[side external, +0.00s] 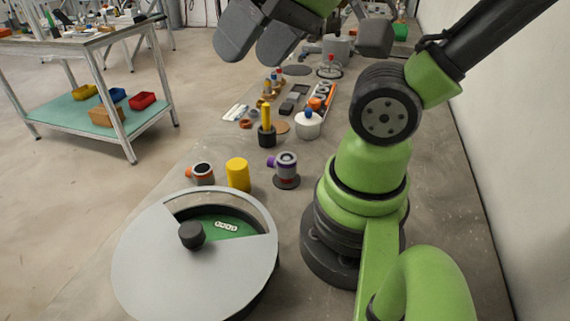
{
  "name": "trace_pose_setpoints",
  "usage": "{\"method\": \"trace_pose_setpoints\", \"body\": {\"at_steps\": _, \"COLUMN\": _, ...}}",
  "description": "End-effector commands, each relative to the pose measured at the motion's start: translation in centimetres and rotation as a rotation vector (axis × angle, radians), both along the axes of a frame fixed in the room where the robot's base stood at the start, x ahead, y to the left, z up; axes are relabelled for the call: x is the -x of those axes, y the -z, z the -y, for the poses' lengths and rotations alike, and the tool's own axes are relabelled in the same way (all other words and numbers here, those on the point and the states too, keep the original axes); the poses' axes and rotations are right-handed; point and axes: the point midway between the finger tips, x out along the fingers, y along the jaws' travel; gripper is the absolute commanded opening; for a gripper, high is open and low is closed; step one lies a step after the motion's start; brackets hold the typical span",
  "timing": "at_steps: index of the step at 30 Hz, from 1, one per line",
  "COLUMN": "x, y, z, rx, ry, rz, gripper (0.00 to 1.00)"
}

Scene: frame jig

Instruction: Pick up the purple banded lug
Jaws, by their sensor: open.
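The purple banded lug (287,160) is a grey, short cylinder-like piece with a purple band on its left side. It sits upright on a dark round base (287,182), near the middle of the side external view. My gripper (259,38) is at the top of the view, with its two grey fingers apart and nothing seen between them. It is high above the floor surface and well clear of the lug.
A large grey round drum (150,262) with a black knob (191,235) and an open green section stands in front. A white pot (308,125), a black cup with a yellow peg (267,134) and a tray of small parts stand behind. A cart (132,132) is at left.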

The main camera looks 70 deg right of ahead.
Motion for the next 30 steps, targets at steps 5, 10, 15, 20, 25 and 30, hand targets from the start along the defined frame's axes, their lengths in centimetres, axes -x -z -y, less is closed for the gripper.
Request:
{"method": "trace_pose_setpoints", "body": {"at_steps": 5, "x": 0.0, "y": 0.0, "z": 0.0, "rx": 0.000, "ry": 0.000, "rz": 0.000, "gripper": 0.63}}
{"method": "trace_pose_setpoints", "body": {"at_steps": 10, "x": 0.0, "y": 0.0, "z": 0.0, "rx": 0.000, "ry": 0.000, "rz": 0.000, "gripper": 0.73}}
{"method": "trace_pose_setpoints", "body": {"at_steps": 15, "x": 0.0, "y": 0.0, "z": 0.0, "rx": 0.000, "ry": 0.000, "rz": 0.000, "gripper": 0.73}}
{"method": "trace_pose_setpoints", "body": {"at_steps": 20, "x": -0.7, "y": 0.6, "z": 0.7, "rx": 0.045, "ry": -0.009, "rz": -0.027, "gripper": 0.73}}
{"method": "trace_pose_setpoints", "body": {"at_steps": 25, "x": -3.2, "y": 3.6, "z": 4.1, "rx": 0.207, "ry": -0.077, "rz": -0.150, "gripper": 0.73}}
{"method": "trace_pose_setpoints", "body": {"at_steps": 30, "x": -4.4, "y": 8.5, "z": 9.1, "rx": 0.349, "ry": -0.236, "rz": -0.324, "gripper": 0.73}}
